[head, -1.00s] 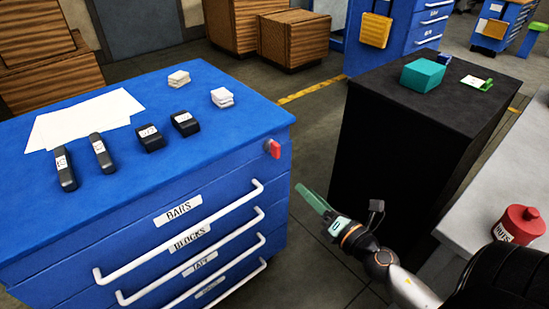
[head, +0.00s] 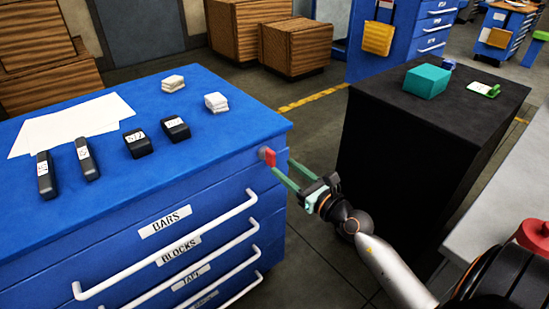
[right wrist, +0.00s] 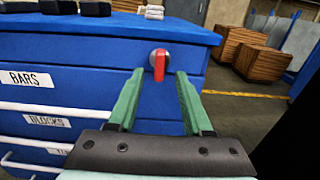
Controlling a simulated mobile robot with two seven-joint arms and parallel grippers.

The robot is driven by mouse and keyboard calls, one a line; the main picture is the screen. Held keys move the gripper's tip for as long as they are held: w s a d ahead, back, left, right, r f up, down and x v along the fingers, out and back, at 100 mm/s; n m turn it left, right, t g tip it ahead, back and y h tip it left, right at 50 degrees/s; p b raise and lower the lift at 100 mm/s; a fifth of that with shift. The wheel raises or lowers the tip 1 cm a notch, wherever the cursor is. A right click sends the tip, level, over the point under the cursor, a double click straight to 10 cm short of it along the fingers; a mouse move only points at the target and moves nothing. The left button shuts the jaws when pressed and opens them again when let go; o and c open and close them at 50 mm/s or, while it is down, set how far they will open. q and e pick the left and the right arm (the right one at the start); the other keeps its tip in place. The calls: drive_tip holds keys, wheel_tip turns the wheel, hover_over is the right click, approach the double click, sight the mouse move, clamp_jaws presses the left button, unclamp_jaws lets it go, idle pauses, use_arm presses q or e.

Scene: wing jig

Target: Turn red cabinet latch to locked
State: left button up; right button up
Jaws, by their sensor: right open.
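The red latch (head: 268,156) is on the upper right of the blue cabinet's (head: 150,275) drawer front. In the right wrist view the red latch (right wrist: 159,65) points straight down from a round grey base. My right gripper (head: 283,169) is open, its two green fingers pointing at the latch. In the right wrist view the fingertips (right wrist: 156,75) stand on either side of the latch's lower end, with clear space between; whether they reach its depth I cannot tell. My left gripper is not in view.
White drawer handles (head: 170,245) stick out below the latch. Black blocks and bars (head: 138,143), paper sheets (head: 75,125) and white stacks (head: 216,102) lie on the cabinet top. A black cabinet (head: 400,170) stands to the right, with open floor between.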

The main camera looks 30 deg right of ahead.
sight(274, 159)
drive_tip(key=shift+w+a, duration=0.2)
drive_tip(key=shift+w, duration=2.5)
clamp_jaws()
